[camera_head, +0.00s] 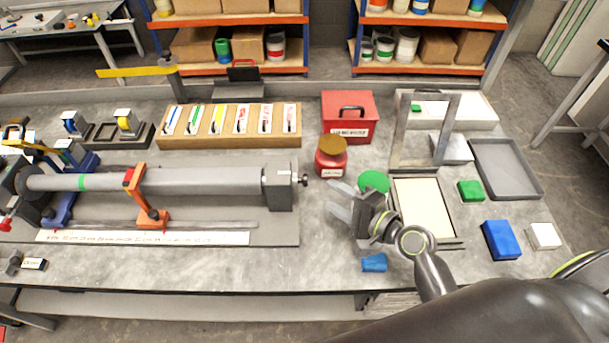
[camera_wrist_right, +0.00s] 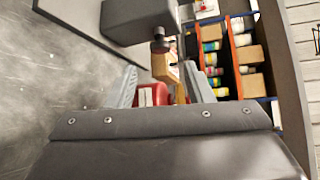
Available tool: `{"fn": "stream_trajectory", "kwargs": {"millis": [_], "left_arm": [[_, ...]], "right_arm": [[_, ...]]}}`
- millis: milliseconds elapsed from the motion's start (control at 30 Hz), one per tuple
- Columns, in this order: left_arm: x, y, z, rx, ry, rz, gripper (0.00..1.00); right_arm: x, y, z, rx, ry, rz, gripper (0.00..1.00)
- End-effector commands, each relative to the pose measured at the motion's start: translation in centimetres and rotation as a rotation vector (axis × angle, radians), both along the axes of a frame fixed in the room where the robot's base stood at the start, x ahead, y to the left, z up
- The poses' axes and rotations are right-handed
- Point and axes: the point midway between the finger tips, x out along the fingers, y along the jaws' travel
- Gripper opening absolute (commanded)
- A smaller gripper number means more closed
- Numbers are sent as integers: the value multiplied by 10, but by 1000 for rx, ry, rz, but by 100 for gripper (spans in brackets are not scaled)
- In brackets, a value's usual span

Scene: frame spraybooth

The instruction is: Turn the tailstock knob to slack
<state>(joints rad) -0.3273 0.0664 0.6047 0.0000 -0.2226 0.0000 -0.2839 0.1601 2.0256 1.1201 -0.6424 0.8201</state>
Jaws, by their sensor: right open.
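The tailstock (camera_head: 279,188) is a grey block at the right end of the long grey tube. Its small dark knob (camera_head: 304,180) points right, toward my right gripper. In the right wrist view the knob (camera_wrist_right: 159,42) sticks out of the tailstock block (camera_wrist_right: 138,18), beyond and above the fingertips. My right gripper (camera_head: 336,200) is open and empty, a short way right of the knob and apart from it. Its two pale fingers also show in the right wrist view (camera_wrist_right: 162,86). My left gripper is not in view.
A red jar (camera_head: 331,160) with a brown lid stands behind my right gripper, near the knob. A green disc (camera_head: 373,181) and a blue piece (camera_head: 374,263) lie close by. A red box (camera_head: 348,117) and a wooden rack (camera_head: 229,140) stand farther back.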

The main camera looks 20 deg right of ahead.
Motion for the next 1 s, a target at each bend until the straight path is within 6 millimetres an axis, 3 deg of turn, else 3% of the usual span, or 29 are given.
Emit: {"fn": "stream_trajectory", "kwargs": {"millis": [200,267,600,1000], "left_arm": [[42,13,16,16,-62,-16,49],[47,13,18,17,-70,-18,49],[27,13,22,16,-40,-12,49],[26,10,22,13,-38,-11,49]], "right_arm": [[39,24,-6,4,0,2,47],[47,28,-9,1,0,2,47],[80,47,-19,-1,0,1,47],[83,49,-20,-2,0,2,45]]}}
